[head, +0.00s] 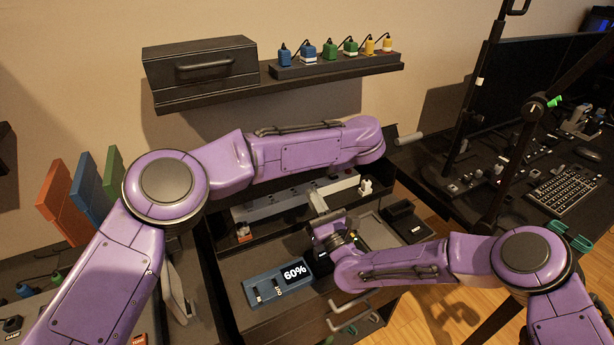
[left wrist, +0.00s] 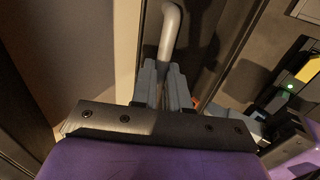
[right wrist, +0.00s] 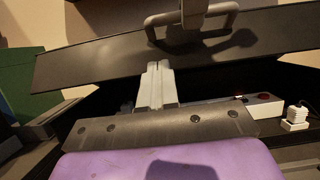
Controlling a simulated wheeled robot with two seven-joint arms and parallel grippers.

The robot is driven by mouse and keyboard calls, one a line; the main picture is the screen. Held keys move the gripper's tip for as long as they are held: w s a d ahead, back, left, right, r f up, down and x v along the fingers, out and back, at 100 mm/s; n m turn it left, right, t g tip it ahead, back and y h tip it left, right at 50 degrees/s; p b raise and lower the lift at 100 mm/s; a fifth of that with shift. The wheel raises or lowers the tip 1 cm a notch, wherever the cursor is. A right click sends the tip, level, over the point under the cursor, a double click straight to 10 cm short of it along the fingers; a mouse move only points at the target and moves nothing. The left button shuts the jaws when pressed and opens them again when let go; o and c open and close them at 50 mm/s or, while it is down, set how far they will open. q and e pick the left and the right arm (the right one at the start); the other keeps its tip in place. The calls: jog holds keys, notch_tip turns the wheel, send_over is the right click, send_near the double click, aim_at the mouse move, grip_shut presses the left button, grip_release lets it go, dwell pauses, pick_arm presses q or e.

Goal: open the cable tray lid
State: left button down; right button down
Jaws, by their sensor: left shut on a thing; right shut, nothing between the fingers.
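The cable tray (head: 300,222) is the dark trough below my left arm, with a power strip (head: 285,201) inside. Its dark lid (right wrist: 100,62) is raised and tilted in the right wrist view, with a gap beneath. In the head view my left arm hides most of the lid. My left gripper (left wrist: 165,75) is shut on the lid's grey handle (left wrist: 171,22); the handle also shows in the right wrist view (right wrist: 228,22). My right gripper (head: 316,195) is shut and empty at the tray's front. In its wrist view its fingertips (right wrist: 158,68) overlap the lid's lower edge; contact is unclear.
A black case (head: 200,75) and several coloured plugs (head: 330,50) stand on the wall shelf (head: 290,84) above. A blue box reading 60% (head: 262,290) sits in front of the tray. A desk with a keyboard (head: 562,190) is on the right. Coloured binders (head: 85,190) stand left.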

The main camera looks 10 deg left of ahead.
jog(key=shift+w+a+r, duration=0.35)
jog(key=shift+w+r, duration=0.2)
jog(key=shift+r, duration=0.2)
jog(key=shift+w+a+r, duration=0.4)
jog(key=shift+w+r, duration=0.1)
jog(key=shift+r, duration=0.2)
jog(key=shift+w+a+r, duration=0.35)
jog(key=shift+w+r, duration=0.2)
jog(key=shift+r, duration=0.2)
pick_arm(q)
jog(key=shift+s+d+f, duration=0.1)
jog(key=shift+f, duration=0.1)
pick_arm(e)
jog(key=shift+w+a+r, duration=0.1)
jog(key=shift+w+r, duration=0.05)
jog(key=shift+r, duration=0.35)
jog(key=shift+w+a+r, duration=0.1)
jog(key=shift+w+r, duration=0.05)
jog(key=shift+r, duration=0.3)
pick_arm(q)
jog(key=c, duration=1.1)
grip_release()
